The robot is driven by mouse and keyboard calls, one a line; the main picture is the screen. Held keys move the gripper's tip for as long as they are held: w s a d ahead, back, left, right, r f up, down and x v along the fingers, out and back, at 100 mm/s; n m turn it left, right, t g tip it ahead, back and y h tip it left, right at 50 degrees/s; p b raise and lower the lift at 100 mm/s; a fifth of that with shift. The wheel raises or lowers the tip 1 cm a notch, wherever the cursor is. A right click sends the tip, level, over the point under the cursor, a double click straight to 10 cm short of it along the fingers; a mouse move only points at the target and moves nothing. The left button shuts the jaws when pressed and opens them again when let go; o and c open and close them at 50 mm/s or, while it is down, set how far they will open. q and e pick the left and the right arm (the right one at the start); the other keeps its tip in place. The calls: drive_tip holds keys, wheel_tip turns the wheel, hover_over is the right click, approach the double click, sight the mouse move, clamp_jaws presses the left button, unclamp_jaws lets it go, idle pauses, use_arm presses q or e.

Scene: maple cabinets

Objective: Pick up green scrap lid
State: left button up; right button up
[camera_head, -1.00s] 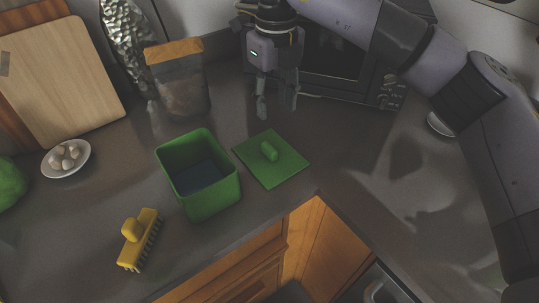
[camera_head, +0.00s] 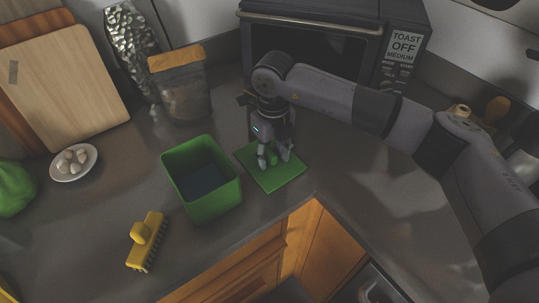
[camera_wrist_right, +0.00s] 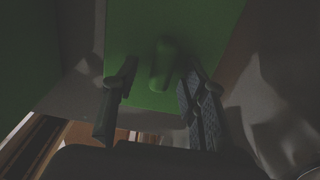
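The green scrap lid (camera_head: 277,182) is a flat square with a small raised handle, lying on the counter just right of the open green bin (camera_head: 203,180). My right gripper (camera_head: 274,163) is right above the lid, pointing down, with its fingers on both sides of the handle. In the right wrist view the lid (camera_wrist_right: 200,30) fills the top middle, and its handle (camera_wrist_right: 163,66) stands between the two spread fingers of the gripper (camera_wrist_right: 158,95), with gaps on both sides. My left gripper is not in view.
A yellow brush (camera_head: 147,240) lies in front of the bin. A bowl of garlic (camera_head: 73,163), a jar with a wooden top (camera_head: 180,85) and a cutting board (camera_head: 55,80) are at the left. A toaster oven (camera_head: 320,40) stands behind. The counter's edge is close in front of the lid.

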drive_tip(key=shift+f, duration=0.1)
drive_tip(key=shift+c, duration=0.2)
clamp_jaws()
idle(0.4)
